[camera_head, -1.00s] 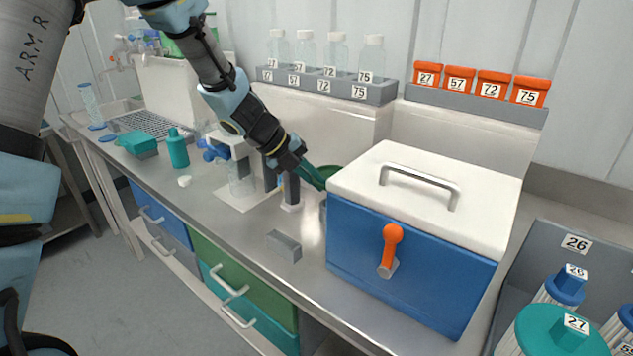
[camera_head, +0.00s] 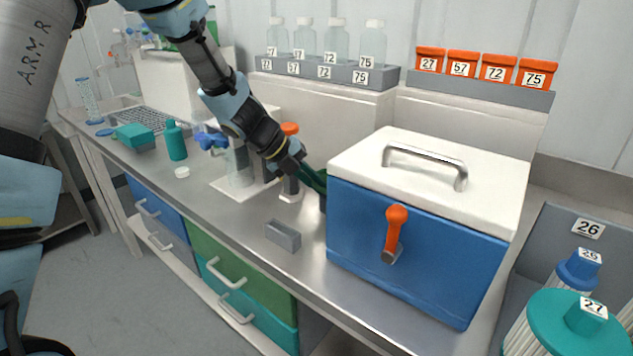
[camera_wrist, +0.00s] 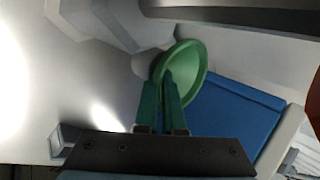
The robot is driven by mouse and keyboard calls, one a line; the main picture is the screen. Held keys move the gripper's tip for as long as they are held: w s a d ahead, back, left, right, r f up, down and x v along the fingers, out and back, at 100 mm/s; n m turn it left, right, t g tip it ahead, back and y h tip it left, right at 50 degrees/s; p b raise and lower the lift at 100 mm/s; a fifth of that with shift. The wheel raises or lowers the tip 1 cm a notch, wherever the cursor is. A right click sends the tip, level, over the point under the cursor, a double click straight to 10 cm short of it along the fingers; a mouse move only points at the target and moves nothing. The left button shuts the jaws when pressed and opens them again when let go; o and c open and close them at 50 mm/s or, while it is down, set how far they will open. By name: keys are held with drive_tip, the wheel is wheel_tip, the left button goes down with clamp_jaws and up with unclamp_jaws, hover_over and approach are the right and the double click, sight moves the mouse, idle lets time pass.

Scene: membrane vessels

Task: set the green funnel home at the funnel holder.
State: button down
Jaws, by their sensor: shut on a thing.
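The green funnel (camera_wrist: 186,70) shows in the wrist view with its wide mouth beyond my fingertips. My gripper (camera_wrist: 172,88) is shut on it at the near rim or wall; the fingers cover part of it. In the head view my gripper (camera_head: 317,181) reaches down behind the left edge of the blue box, and the funnel is hidden there. I cannot single out the funnel holder with certainty in either view. Whether the funnel touches anything beneath it cannot be told.
The blue box (camera_head: 405,255) with a white lid and orange latch stands close right of my gripper. A small grey open block (camera_head: 283,235) lies in front.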

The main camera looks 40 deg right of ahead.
drive_tip(key=shift+s+a+f, duration=0.1)
drive_tip(key=shift+a+f, duration=0.05)
drive_tip(key=shift+f, duration=0.25)
idle(0.5)
drive_tip(key=c, duration=1.1)
unclamp_jaws()
drive_tip(key=shift+a, duration=0.1)
drive_tip(key=shift+o, duration=0.8)
drive_tip(key=shift+a+r, duration=0.15)
drive_tip(key=shift+r, duration=0.05)
drive_tip(key=v, duration=1)
drive_tip(key=shift+r, duration=0.5)
